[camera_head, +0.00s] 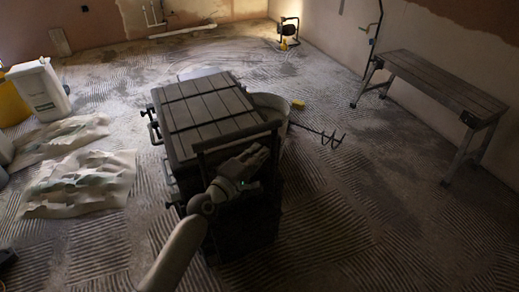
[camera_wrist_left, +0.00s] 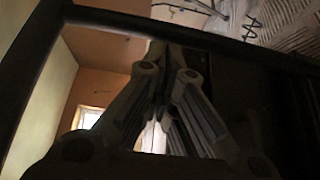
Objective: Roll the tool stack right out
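The tool stack (camera_head: 205,112) stands in the middle of the head view, a dark wheeled box with a slatted top and side latches. Its dark pull handle (camera_head: 240,136) rises at the near end. My left gripper (camera_head: 262,153) is just below the handle's crossbar, over the stack's near end. In the left wrist view, the fingers (camera_wrist_left: 167,60) are drawn together, with the handle bar (camera_wrist_left: 240,48) crossing just above their tips. I see nothing clearly held between them. My right gripper is not in view.
A bench (camera_head: 445,83) stands at the right wall. The ridged floor at front right is clear.

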